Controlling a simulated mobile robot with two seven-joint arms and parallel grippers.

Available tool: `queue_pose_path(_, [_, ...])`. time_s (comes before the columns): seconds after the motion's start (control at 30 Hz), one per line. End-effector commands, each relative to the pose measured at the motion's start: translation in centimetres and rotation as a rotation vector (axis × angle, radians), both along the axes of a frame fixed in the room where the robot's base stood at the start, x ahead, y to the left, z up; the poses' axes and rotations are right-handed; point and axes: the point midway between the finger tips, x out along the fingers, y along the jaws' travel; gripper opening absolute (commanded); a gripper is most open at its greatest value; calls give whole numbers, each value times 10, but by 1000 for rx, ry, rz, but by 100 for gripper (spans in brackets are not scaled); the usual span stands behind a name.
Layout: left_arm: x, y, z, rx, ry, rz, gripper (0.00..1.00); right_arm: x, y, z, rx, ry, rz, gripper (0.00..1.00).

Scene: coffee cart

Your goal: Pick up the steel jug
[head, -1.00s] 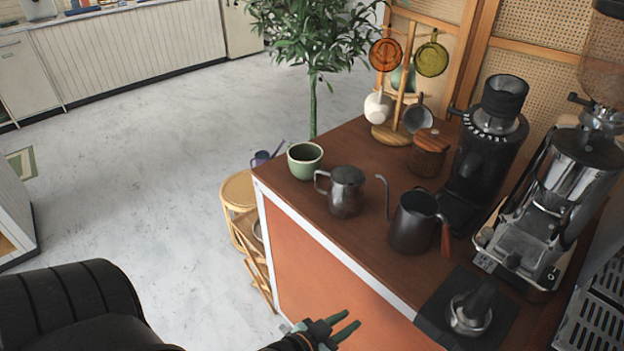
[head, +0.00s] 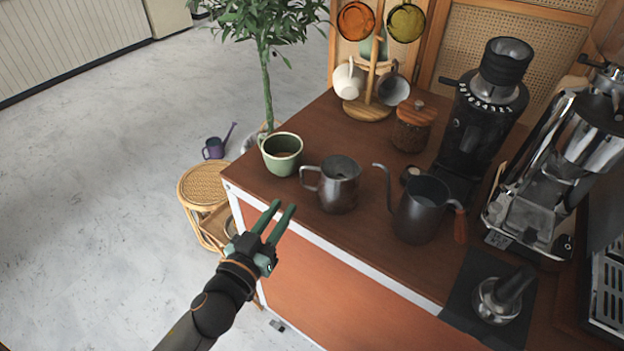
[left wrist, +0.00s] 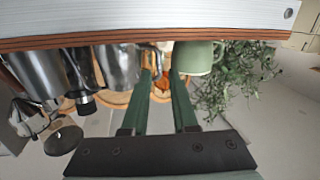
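The steel jug (head: 341,188) stands upright on the brown countertop, its handle facing left, between a green cup and a dark gooseneck kettle. It also shows in the left wrist view (left wrist: 118,65), where the scene appears upside down. My left gripper (head: 284,206) has two green fingers, parted and empty. It is in front of the counter's near edge, to the lower left of the jug and apart from it. In the left wrist view the fingers (left wrist: 162,78) show a gap between them. My right gripper is not in view.
The green cup (head: 282,153) stands left of the jug and the kettle (head: 421,208) close on its right. Behind are a mug stand (head: 368,108), a wooden-lidded jar (head: 413,127) and a grinder (head: 482,120). A tamper (head: 500,296) lies front right. A rattan stool (head: 207,184) stands beside the counter.

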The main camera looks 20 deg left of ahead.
Motion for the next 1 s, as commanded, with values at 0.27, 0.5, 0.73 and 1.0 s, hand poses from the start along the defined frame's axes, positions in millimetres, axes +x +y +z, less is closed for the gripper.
queue_pose_path(0.27, [25,-5,14,-9,-35,-8,27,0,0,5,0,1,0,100])
queue_pose_path(0.5, [61,-11,12,-9,-31,-6,27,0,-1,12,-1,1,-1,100])
queue_pose_path(0.73, [76,-13,11,-10,-30,-6,27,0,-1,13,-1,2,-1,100])
queue_pose_path(1.0, [105,-21,17,-9,-31,-6,27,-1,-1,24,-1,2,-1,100])
